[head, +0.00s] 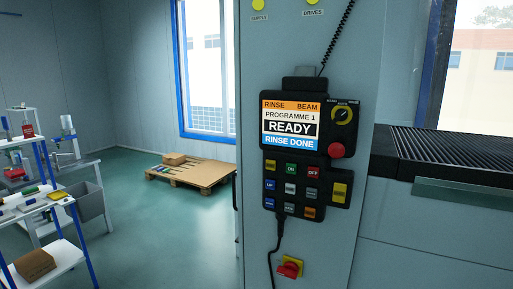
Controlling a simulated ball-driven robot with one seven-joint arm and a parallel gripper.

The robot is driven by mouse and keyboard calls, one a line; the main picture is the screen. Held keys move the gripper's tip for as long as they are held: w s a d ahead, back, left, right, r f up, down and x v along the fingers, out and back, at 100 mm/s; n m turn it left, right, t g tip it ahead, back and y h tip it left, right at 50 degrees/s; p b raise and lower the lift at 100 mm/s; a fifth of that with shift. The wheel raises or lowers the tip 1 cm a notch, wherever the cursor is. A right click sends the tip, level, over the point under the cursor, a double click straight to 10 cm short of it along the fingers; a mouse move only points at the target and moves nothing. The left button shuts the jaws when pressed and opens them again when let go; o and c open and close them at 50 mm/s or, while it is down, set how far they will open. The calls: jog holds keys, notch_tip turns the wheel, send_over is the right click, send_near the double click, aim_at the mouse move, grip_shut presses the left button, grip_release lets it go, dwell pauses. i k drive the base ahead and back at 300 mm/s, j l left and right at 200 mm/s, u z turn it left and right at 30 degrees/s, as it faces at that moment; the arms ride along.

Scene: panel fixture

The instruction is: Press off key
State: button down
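The red OFF key (313,173) is at the right end of the top key row on a black control pendant (278,170). The green ON key (291,169) is to its left. The pendant hangs upright on a grey cabinet column. Its screen (291,125) reads RINSE BEAM, PROGRAMME 1, READY and RINSE DONE. My gripper is not in view, and nothing covers the keys.
A red switch (290,268) is low on the column. A ribbed conveyor (450,150) stands right. Shelves (45,200) and a pallet (190,172) are left, with open floor between.

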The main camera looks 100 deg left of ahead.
aim_at(313, 172)
jog(key=u, duration=2.05)
